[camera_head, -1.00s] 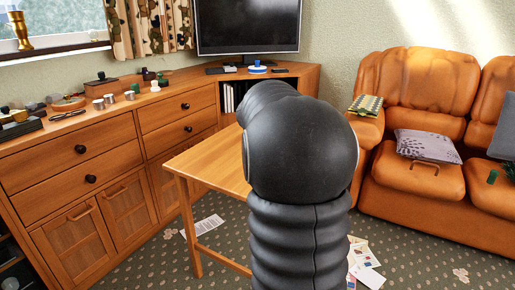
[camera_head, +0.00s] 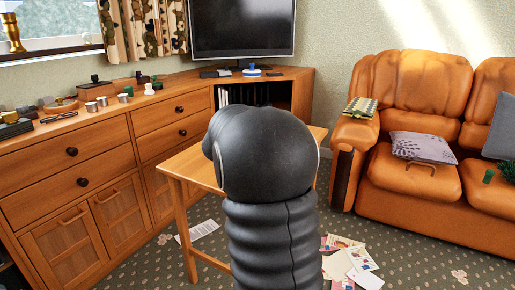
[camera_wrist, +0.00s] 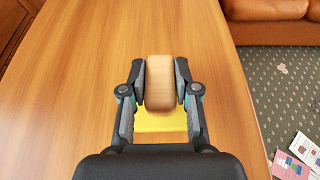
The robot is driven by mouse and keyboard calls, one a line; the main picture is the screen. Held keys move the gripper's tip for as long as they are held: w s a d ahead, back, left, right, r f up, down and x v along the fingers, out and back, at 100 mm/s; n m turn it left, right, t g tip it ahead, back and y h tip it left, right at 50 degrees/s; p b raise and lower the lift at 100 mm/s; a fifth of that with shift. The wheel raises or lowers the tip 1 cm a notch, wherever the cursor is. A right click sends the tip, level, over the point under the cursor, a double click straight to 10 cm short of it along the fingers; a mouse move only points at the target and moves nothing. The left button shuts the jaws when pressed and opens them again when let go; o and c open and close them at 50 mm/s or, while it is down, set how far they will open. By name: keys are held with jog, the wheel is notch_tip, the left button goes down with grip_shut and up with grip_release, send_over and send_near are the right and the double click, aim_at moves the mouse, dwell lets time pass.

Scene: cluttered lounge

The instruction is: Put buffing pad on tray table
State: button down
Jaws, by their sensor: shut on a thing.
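My gripper (camera_wrist: 161,70) is shut on the buffing pad (camera_wrist: 160,92), a rounded block with a wood-coloured top and a yellow part showing beneath it toward my wrist. In the wrist view the pad is over the wooden top of the tray table (camera_wrist: 70,85). I cannot tell whether the pad touches the tabletop. In the head view the table (camera_head: 196,172) stands partly behind my arm, which hides my gripper and the pad.
The visible tabletop is bare around the pad. A long wooden sideboard (camera_head: 100,148) with small objects on top stands at the left. An orange leather sofa (camera_head: 415,185) is at the right. Papers (camera_head: 350,262) lie on the patterned carpet.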

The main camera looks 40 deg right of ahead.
jog(key=shift+f, duration=0.15)
jog(key=c, duration=0.8)
grip_release()
jog(key=shift+c, duration=0.2)
jog(key=shift+r, duration=0.25)
jog(key=p+v, duration=0.1)
jog(key=v, duration=1.1)
jog(key=s+a+f+m+y, duration=0.4)
jog(key=s+a+m+y, duration=0.2)
jog(key=s+a+m, duration=0.5)
jog(key=s+a+f+m+y, duration=0.5)
jog(key=s+a+m, duration=0.6)
jog(key=s+a, duration=0.4)
jog(key=shift+a+f+y, duration=0.15)
jog(key=shift+a+y, duration=0.05)
jog(key=shift+y, duration=0.5)
